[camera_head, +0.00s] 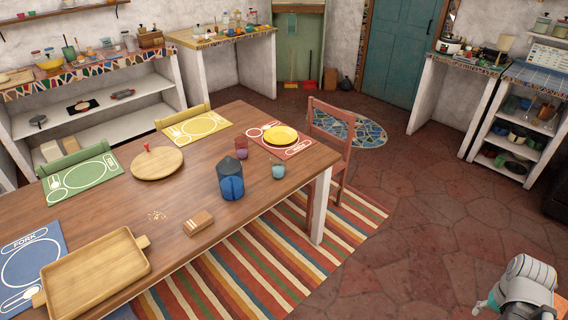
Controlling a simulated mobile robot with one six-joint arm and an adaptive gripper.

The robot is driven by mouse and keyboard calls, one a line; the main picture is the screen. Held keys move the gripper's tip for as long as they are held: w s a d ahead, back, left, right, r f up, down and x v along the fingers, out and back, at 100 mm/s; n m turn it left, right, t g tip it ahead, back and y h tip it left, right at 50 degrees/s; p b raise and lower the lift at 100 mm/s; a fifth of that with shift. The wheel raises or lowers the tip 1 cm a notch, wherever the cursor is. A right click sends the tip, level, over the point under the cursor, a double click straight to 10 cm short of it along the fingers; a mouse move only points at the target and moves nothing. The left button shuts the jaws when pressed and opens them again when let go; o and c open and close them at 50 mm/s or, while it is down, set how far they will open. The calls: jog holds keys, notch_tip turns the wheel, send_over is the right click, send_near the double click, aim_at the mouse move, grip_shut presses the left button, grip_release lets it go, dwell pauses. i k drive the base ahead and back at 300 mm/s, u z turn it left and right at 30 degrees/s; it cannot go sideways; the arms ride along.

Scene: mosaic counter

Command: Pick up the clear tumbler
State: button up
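No plainly colourless tumbler can be made out on the wooden table (200,200). A small pale teal cup (278,172), perhaps see-through, stands upright near the table's right edge. A dark red-purple tumbler (241,149) stands behind a blue pitcher (230,180) with a dark top. Glassware on the far counters is too small to tell apart. Part of my arm shows at the lower right, over the floor and well apart from the table. My gripper cannot be made out in this view.
The table also bears a wooden tray (97,272), a round lidded board (157,163), a small wooden block (198,223), crumbs and placemats. A pink chair (330,140) stands at its far right end. A striped rug (285,262) lies beside it. The tiled floor (430,220) at right is clear.

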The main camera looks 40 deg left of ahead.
aim_at(278, 161)
jog(key=u, duration=0.25)
jog(key=i, duration=0.8)
jog(key=u, duration=0.5)
jog(key=i, duration=0.65)
jog(key=u, duration=0.35)
